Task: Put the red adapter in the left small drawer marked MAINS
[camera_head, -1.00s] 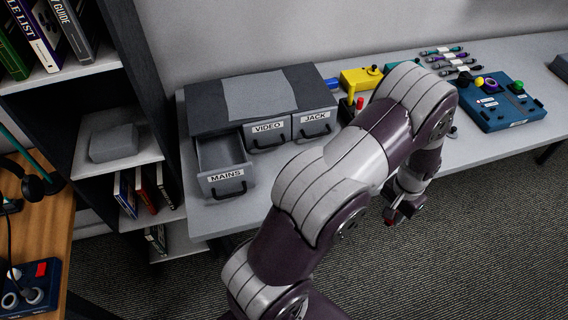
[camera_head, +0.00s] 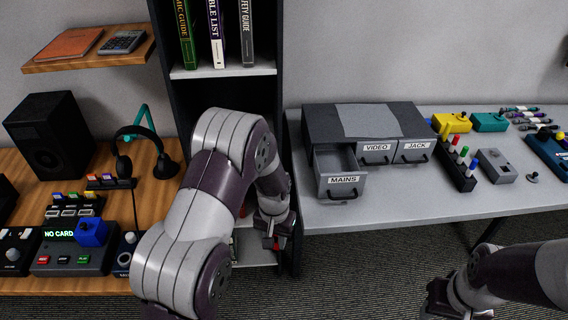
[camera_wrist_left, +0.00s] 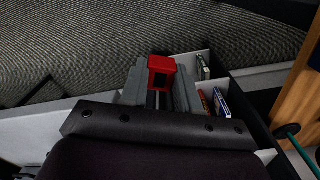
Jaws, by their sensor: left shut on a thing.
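The red adapter (camera_wrist_left: 161,66) is held between the two grey fingers of my left gripper (camera_wrist_left: 160,92) in the left wrist view. In the head view, my left gripper (camera_head: 273,240) hangs in front of the shelf unit, left of and lower than the drawers; only a bit of red shows there. The left small drawer marked MAINS (camera_head: 344,181) is pulled open, and the part of its inside that I see looks empty. My right gripper (camera_head: 446,300) is low at the bottom right, dark and partly cut off; its jaws are unclear.
The drawers marked VIDEO (camera_head: 377,149) and JACK (camera_head: 415,147) are shut. The dark shelf unit (camera_head: 291,225) stands left of the grey table (camera_head: 400,208). A block with coloured plugs (camera_head: 455,165) is right of the drawers. A wooden desk (camera_head: 150,200) is at left.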

